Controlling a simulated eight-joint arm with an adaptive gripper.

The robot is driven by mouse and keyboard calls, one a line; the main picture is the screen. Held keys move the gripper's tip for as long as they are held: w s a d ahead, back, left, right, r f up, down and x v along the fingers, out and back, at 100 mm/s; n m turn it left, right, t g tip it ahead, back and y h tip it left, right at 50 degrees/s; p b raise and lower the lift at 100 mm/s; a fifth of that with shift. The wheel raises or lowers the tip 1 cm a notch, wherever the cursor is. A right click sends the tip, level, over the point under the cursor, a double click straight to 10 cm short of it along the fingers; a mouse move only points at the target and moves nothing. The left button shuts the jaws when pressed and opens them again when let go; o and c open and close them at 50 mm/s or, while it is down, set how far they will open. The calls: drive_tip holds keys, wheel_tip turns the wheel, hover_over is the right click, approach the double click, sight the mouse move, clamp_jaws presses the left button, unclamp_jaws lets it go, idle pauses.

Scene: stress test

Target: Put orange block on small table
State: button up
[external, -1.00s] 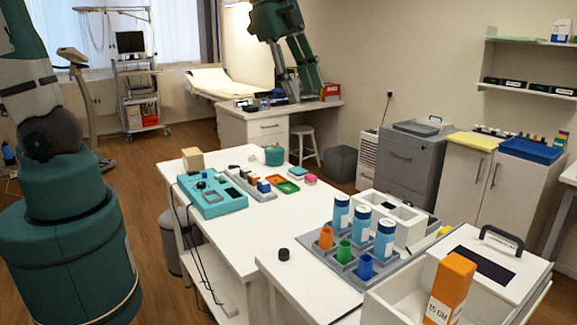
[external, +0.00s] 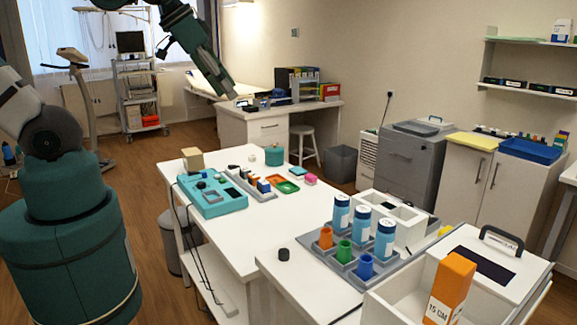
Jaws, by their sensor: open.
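A tall orange block (external: 455,276) with a white lower part marked "15 CM" stands in the white open-topped box at the front right. A smaller orange piece (external: 250,180) lies among coloured blocks on the white table (external: 290,222) in the middle. Which table counts as the small one is not clear. My gripper (external: 226,90) is high at the top, left of centre, pointing down and to the right. It is open and empty, well apart from both orange objects.
A grey rack with blue-labelled bottles (external: 361,227) and coloured cups (external: 344,250) stands at the right. A teal tray (external: 211,196) and a tan cube (external: 193,159) are on the left of the table. A white box (external: 400,300) fills the front right. The table's front middle is mostly clear.

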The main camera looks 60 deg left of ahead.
drive_tip(key=shift+s+a+f+n+t, duration=0.15)
drive_tip(key=shift+s+a+f+n, duration=0.2)
drive_tip(key=shift+s+a+n, duration=0.35)
drive_tip(key=shift+s+a+f+n+t, duration=0.15)
drive_tip(key=shift+s+a+f+n, duration=0.2)
drive_tip(key=shift+s+a+n, duration=0.3)
